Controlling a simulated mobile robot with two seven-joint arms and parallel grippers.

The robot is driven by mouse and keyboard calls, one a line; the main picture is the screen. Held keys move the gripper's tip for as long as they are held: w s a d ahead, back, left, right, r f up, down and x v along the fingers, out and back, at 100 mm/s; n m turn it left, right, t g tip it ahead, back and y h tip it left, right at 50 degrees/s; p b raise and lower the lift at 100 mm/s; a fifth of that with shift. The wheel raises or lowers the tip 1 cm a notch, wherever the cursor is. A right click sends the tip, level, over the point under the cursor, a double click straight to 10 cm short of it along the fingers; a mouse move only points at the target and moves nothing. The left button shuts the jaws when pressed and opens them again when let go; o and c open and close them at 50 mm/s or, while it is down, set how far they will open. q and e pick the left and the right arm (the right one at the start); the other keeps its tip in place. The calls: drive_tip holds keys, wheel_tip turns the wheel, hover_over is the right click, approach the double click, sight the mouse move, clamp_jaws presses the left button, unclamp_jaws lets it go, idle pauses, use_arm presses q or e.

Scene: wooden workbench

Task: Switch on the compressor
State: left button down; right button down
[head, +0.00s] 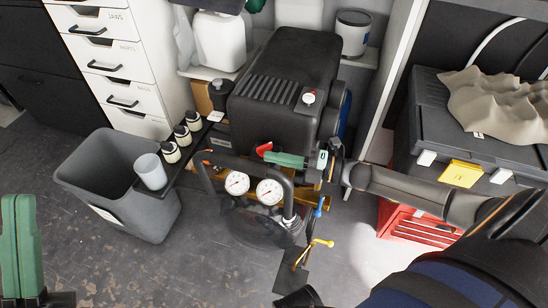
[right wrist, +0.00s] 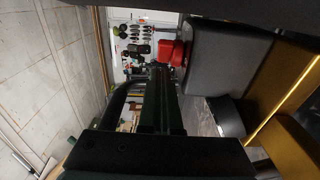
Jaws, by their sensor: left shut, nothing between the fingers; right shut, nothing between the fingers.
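The compressor is a black unit with a ribbed cover (head: 285,80). Two white dial gauges (head: 237,183) sit on its front, below the cover. A small red part (head: 264,149) shows at the front, low on the cover; a red part also shows in the right wrist view (right wrist: 172,52). A round white knob with a red mark (head: 309,97) sits on top. My right gripper (head: 268,157) is shut and empty, its green fingers pointing left at the red part; I cannot tell if they touch. My left gripper (head: 18,202) is shut and empty at the lower left, far from the compressor.
A grey bin (head: 110,180) with a pale cup (head: 151,171) at its rim stands left of the compressor. Several small jars (head: 181,135) line a narrow dark shelf. White drawers (head: 110,65) stand behind. A dark case (head: 425,110) and red toolbox (head: 412,225) are at right.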

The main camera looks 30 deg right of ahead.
drive_tip(key=shift+w, duration=0.5)
